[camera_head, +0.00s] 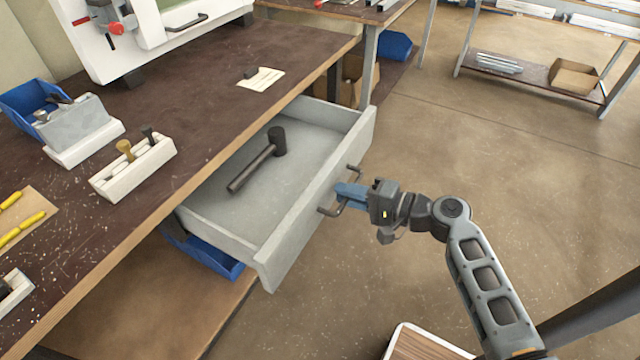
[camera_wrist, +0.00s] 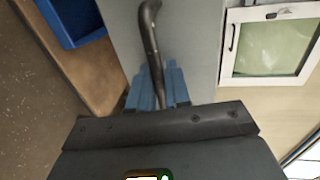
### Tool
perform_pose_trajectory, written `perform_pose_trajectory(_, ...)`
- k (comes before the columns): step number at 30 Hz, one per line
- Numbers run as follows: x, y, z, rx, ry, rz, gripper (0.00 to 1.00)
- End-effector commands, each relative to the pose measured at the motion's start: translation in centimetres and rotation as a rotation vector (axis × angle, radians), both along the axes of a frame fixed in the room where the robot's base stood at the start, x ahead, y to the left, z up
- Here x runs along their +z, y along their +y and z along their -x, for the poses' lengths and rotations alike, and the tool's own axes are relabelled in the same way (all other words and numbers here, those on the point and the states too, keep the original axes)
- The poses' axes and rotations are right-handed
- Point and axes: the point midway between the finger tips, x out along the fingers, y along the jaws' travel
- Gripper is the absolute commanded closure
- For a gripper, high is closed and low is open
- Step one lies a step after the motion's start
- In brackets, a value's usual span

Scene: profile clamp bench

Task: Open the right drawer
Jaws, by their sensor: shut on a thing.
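The grey drawer (camera_head: 313,205) under the bench stands pulled well out, with its open top showing a black-headed mallet (camera_head: 262,158) lying inside. Its dark bar handle (camera_head: 329,211) is on the front face. My gripper (camera_head: 345,194) is at the handle, with its blue fingers closed around the bar. In the wrist view the handle (camera_wrist: 150,35) runs down between the blue fingers (camera_wrist: 158,90). The fingers hide the middle part of the bar.
The brown bench top (camera_head: 200,85) carries a white tool holder (camera_head: 133,168) and a white machine (camera_head: 150,35). A blue bin (camera_head: 205,256) sits on the shelf below the drawer. A wood-topped item (camera_head: 425,345) stands at the bottom edge. Floor to the right is mostly clear.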

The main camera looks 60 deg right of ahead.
Motion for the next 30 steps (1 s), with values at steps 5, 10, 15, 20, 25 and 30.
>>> perform_pose_trajectory(5, -0.2, -0.1, 3.4, 0.0, 0.004, -0.001, 1.0)
perform_pose_trajectory(10, -0.2, -0.1, 5.3, 0.0, 0.004, -0.002, 1.0)
perform_pose_trajectory(15, -0.1, -0.2, 6.1, 0.001, 0.002, -0.002, 1.0)
perform_pose_trajectory(20, -0.1, -0.2, 6.3, 0.0, 0.002, -0.001, 1.0)
perform_pose_trajectory(25, -0.1, -0.2, 6.2, 0.0, 0.002, -0.001, 1.0)
perform_pose_trajectory(30, -0.1, -0.2, 6.2, 0.0, 0.002, -0.001, 0.73)
